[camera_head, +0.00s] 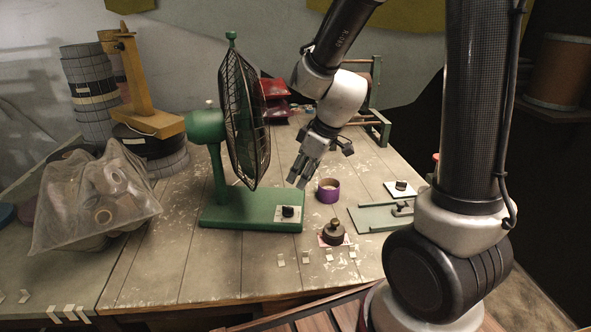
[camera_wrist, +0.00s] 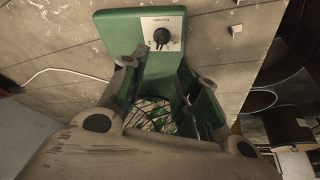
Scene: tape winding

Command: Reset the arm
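My gripper (camera_head: 298,181) hangs above the table, fingers angled down, between the green fan (camera_head: 250,200) and a purple tape roll (camera_head: 328,196). In the wrist view, the two fingers of my gripper (camera_wrist: 163,75) stand apart with nothing between them. The gripper is apart from the tape roll. The fan's green base (camera_wrist: 110,35) with its black knob (camera_wrist: 161,36) shows beyond the fingers in the wrist view. The fan's wire cage (camera_wrist: 150,112) shows between the fingers, partly hidden by them.
A dark round weight (camera_head: 333,234) and several small white tags (camera_head: 305,258) lie in front of the fan. A green plate with a lever (camera_head: 372,218) is at the right. A clear bag (camera_head: 90,205) and a yellow stand (camera_head: 150,118) are at the left.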

